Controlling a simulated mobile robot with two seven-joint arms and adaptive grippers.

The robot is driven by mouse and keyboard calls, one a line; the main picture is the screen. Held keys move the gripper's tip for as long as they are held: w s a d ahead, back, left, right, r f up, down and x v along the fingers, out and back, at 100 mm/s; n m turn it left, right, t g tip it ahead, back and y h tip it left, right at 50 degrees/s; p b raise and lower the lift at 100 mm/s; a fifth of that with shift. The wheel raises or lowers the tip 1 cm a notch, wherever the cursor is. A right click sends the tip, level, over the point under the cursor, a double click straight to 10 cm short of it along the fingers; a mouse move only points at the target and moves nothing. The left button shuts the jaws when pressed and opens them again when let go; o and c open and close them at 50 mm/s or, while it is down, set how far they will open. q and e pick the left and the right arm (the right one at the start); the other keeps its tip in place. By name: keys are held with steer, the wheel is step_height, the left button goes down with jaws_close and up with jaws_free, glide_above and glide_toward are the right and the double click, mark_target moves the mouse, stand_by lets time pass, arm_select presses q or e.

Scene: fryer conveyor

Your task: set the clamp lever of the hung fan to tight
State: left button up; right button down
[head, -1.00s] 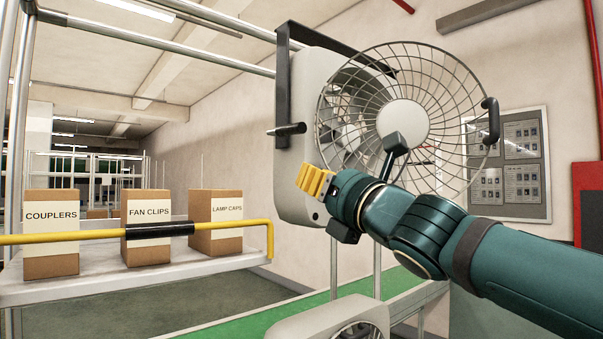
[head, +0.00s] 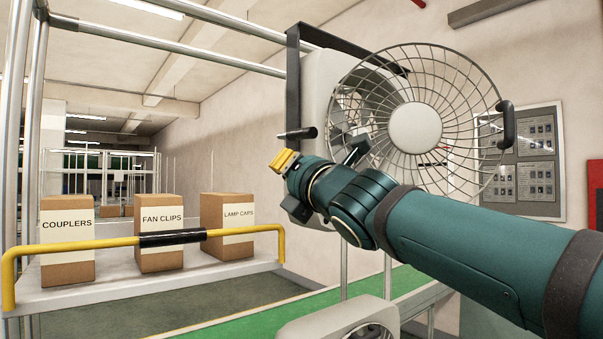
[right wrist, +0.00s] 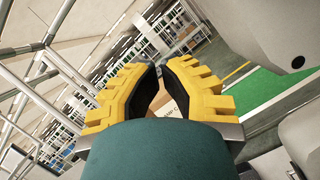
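The hung fan (head: 415,125) has a pale housing and a round wire guard, and hangs from a black bracket (head: 293,75) in the head view. A short dark lever (head: 298,134) sticks out to the left at the bracket's lower end, beside the housing; I take it for the clamp lever. My right gripper (head: 284,160), with yellow fingers, is just below and left of this lever, apart from it in the picture. In the right wrist view its fingertips (right wrist: 158,70) have a narrow gap with nothing held. My left gripper is out of view.
A shelf (head: 110,295) at left carries cartons marked couplers, fan clips (head: 161,245) and lamp caps, behind a yellow rail (head: 255,229). A green conveyor (head: 250,318) and another pale fan housing (head: 335,325) lie below. A notice board (head: 540,190) hangs behind.

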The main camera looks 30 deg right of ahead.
mark_target(297, 138)
steer(key=shift+w+d+r+p, duration=0.4)
steer(key=shift+r+p, duration=0.25)
steer(key=shift+r, duration=0.05)
steer(key=shift+w+d+r+p, duration=0.4)
steer(key=shift+r+p, duration=0.25)
steer(key=shift+w+d+r+p, duration=0.4)
steer(key=shift+r+p, duration=0.25)
steer(key=shift+r, duration=0.05)
steer(key=shift+s+d+r+p, duration=0.1)
steer(key=shift+d+r+p, duration=0.15)
steer(key=shift+r+p, duration=0.45)
